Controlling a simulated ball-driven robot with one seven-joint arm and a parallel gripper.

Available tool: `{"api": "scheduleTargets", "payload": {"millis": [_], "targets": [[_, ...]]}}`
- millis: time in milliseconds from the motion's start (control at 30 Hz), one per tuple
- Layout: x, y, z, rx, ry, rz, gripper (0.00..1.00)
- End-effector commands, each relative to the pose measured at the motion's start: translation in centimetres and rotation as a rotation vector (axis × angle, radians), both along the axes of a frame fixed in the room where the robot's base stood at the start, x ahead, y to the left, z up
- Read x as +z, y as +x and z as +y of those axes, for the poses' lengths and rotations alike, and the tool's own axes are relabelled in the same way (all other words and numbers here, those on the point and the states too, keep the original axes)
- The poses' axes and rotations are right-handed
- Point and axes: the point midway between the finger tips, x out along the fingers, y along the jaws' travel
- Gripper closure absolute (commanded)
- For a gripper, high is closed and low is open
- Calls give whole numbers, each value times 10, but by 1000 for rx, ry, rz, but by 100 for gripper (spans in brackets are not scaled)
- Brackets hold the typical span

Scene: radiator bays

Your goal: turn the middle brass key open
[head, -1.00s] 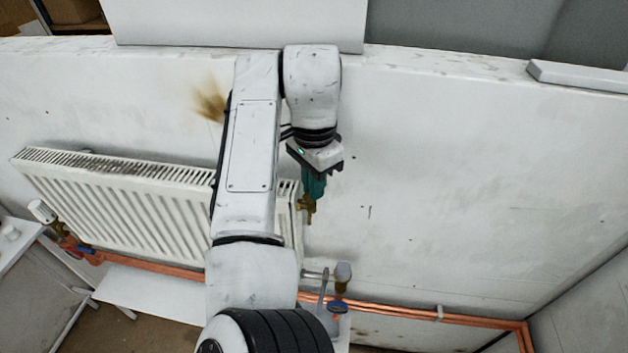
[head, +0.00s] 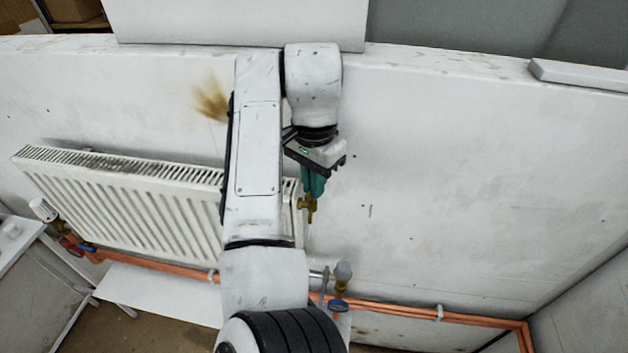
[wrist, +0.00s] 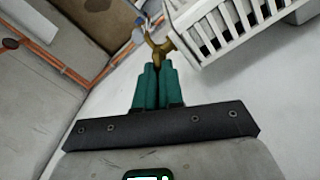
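A brass key (head: 308,206) sits on the upper right end of the white radiator (head: 130,195). In the wrist view the key (wrist: 157,46) shows just beyond my fingertips, with its forked part spreading towards the radiator's end. My gripper (head: 312,190) comes down from above, and its teal fingers meet the key. In the wrist view my gripper (wrist: 158,66) has its fingers almost together, with the near part of the key between the tips. The exact contact is small and partly hidden by the fingers. My arm hides part of the radiator in the head view.
Copper pipes (head: 400,309) run along the wall's foot. A valve with a grey cap (head: 343,272) and a blue handle (head: 338,305) stands below right of the key. A white-capped valve (head: 42,209) is at the radiator's left. The wall to the right is clear.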

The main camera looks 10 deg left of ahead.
Motion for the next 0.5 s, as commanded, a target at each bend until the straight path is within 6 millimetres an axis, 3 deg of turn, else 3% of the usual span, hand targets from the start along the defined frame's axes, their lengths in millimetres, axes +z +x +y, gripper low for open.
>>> {"api": "scheduleTargets", "payload": {"millis": [267,500], "targets": [[0,0,0,0,1,-1,67],[1,0,0,-1,1,-1,67]]}}
